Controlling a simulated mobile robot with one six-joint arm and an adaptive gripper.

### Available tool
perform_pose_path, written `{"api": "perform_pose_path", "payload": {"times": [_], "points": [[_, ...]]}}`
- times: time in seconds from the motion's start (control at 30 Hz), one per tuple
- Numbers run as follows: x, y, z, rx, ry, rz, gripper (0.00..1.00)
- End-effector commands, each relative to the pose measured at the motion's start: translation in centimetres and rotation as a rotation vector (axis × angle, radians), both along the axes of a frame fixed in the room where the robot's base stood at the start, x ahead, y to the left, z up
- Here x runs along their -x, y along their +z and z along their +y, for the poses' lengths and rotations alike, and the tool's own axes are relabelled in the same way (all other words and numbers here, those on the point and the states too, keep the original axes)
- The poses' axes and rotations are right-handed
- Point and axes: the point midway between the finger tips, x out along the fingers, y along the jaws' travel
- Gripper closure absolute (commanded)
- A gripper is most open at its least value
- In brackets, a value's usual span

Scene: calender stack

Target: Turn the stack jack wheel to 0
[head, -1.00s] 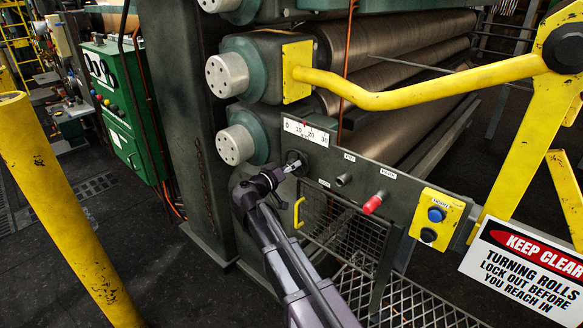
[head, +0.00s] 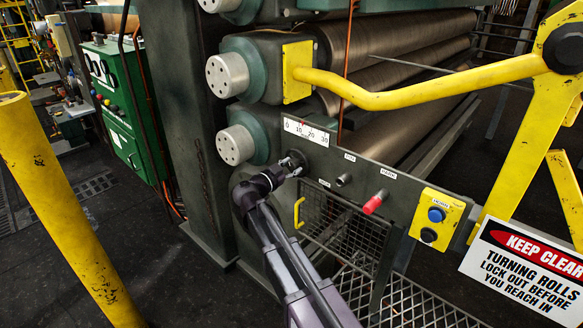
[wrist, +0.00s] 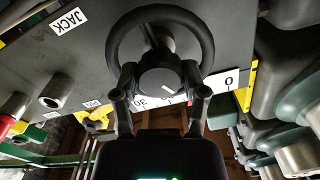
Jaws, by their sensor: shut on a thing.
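The jack wheel is a small dark handwheel (head: 300,155) on the grey machine panel, under the white scale (head: 306,131). The scale reads 0 to 30, with a small red pointer around 10; its exact reading is too small to tell. In the wrist view the wheel's dark ring (wrist: 111,42) is close ahead, and a round dark knob (wrist: 163,79) shows at its lower rim. My gripper (wrist: 160,82) has one finger on each side of this knob and is shut on it. In the head view my gripper (head: 290,161) partly covers the wheel. The JACK label (wrist: 70,20) shows beside it.
Right of the wheel are a dark knob (head: 344,180), a red-tipped knob (head: 373,204) and a yellow button box (head: 437,219). A mesh guard (head: 335,222) with a yellow handle lies below. A yellow bar (head: 420,97) crosses above. Rolls (head: 405,47) lie behind.

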Motion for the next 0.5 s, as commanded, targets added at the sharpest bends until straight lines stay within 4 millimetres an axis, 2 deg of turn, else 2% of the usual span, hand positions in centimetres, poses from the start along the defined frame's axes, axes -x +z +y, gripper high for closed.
{"api": "perform_pose_path", "payload": {"times": [0.5], "points": [[0.04, -0.05, -0.07, -0.388, -0.002, -0.3, 0.91]]}}
